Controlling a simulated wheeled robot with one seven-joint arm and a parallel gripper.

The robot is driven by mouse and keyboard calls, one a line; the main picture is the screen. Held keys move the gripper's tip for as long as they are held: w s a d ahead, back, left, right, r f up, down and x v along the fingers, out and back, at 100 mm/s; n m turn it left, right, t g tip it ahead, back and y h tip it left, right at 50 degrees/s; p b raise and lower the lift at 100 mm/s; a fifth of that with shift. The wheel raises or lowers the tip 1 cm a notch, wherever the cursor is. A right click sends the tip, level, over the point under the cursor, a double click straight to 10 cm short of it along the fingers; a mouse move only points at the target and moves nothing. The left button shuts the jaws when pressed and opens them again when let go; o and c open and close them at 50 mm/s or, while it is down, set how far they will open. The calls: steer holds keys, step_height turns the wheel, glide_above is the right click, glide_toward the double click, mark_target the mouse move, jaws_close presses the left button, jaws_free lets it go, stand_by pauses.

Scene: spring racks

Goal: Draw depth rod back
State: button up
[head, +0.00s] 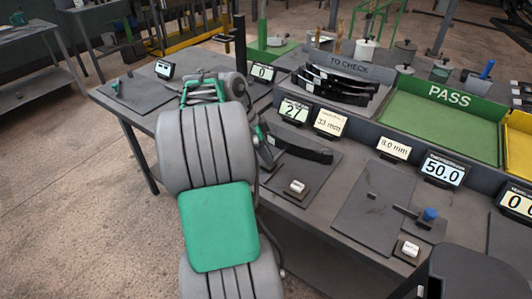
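My grey and green arm rises across the front of the bench, and its end, with my gripper (205,88), is by the back left of the bench. The arm hides much of the gripper, so I cannot see whether its fingers are open or what they touch. No part is clearly marked as the depth rod. A thin dark rod (407,212) with a blue knob (430,214) lies level over a dark plate in front of the display reading 50.0 (442,169), apart from my gripper. A black upright post (240,45) stands behind my gripper.
The grey bench holds a TO CHECK rack (350,66) with dark curved springs, a green PASS tray (438,126) and a yellow tray (520,150) at right. Small displays line the trays' front. A dark curved spring (297,149) lies on a plate right of my arm.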

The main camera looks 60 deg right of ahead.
jaws_close()
stand_by(1.0)
